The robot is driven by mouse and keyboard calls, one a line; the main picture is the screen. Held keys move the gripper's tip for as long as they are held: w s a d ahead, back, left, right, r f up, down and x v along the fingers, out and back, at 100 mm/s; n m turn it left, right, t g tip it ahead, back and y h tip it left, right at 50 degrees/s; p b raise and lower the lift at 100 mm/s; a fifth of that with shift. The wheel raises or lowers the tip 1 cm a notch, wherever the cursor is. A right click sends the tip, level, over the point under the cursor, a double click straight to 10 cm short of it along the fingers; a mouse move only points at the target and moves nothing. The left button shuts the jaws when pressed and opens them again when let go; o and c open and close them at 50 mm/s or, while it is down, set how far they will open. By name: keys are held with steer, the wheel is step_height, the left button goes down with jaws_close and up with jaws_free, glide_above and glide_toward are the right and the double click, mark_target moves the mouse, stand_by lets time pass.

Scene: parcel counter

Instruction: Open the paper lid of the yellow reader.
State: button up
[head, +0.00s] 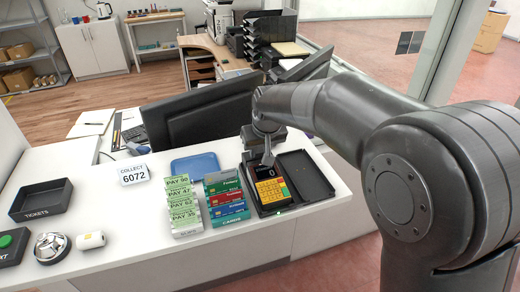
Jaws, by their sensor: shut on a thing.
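The yellow reader (271,191) lies in a black tray (262,212) near the front edge of the white counter. Its yellow keypad faces the front, and a dark screen showing "0" sits behind the keys. My gripper (267,159) reaches down from behind at the reader's far end, its fingers shut on the paper lid there. The lid itself is mostly hidden by the fingers and my wrist, so how far it stands open cannot be told.
An empty black tray half (305,176) lies right of the reader. Card racks (224,198) and green PAY slips (182,205) stand close on its left. A blue tray (195,166) and a dark monitor (198,113) are behind. The counter's left front holds a ticket tray (40,200) and a bell (51,247).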

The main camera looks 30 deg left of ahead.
steer(key=shift+c, duration=1.1)
steer(key=shift+w+a+r, duration=0.1)
steer(key=shift+w+a+r+g+h, duration=0.3)
steer(key=shift+w+a+g+h, duration=0.1)
steer(key=shift+g+h, duration=0.3)
steer(key=shift+w+a+r+g+h, duration=0.35)
steer(key=shift+w+a+g+h, duration=0.25)
steer(key=shift+g+h, duration=0.4)
steer(key=shift+w+a+r+g+h, duration=0.2)
steer(key=shift+w+a+g+h, duration=0.4)
steer(key=shift+g+h, duration=0.4)
